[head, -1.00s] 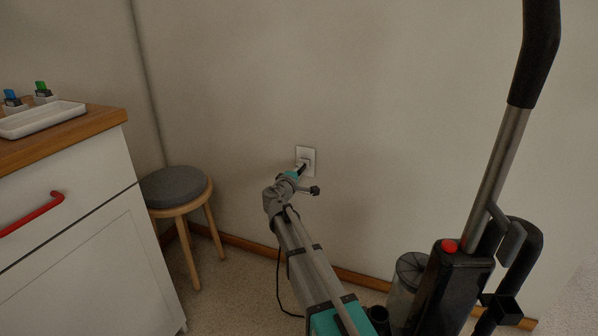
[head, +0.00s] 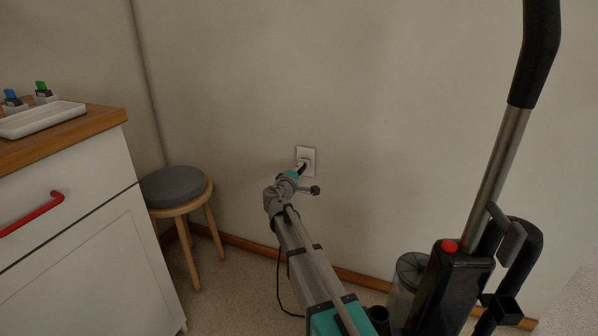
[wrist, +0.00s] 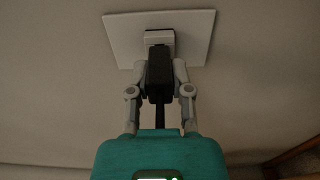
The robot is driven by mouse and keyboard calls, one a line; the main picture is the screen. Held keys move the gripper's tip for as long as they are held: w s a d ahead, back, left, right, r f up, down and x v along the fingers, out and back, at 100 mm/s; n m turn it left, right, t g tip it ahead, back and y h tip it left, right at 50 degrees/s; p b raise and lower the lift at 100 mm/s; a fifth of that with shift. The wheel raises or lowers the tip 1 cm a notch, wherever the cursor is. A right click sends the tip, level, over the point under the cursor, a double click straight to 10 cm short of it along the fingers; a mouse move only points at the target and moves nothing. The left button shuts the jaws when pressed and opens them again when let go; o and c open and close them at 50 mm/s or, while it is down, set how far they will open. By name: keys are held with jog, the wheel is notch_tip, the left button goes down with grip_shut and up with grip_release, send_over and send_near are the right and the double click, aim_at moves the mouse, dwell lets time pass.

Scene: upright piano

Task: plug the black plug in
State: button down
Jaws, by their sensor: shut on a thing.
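The white wall outlet (head: 307,156) is on the wall right of the stool, and its plate fills the top of the wrist view (wrist: 195,28). My gripper (wrist: 161,72) is shut on the black plug (wrist: 159,82), with a finger on each side of it. The plug's front end is right at the white socket block (wrist: 159,37) on the plate. I cannot tell whether its prongs are inside. The cord trails back from the plug toward my wrist. In the head view my wrist and fingers hide most of the plug.
A round stool with a grey seat (head: 175,186) stands to the left, beside a white cabinet (head: 80,215) with a red handle (head: 32,214). A black upright vacuum cleaner (head: 452,285) stands close on the right. The wall around the outlet is clear.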

jog(key=shift+w+d, duration=0.15)
jog(key=shift+w, duration=0.15)
dwell(0.5)
jog(key=shift+c, duration=2.3)
grip_release()
jog(key=shift+s, duration=0.1)
jog(key=v, duration=1.2)
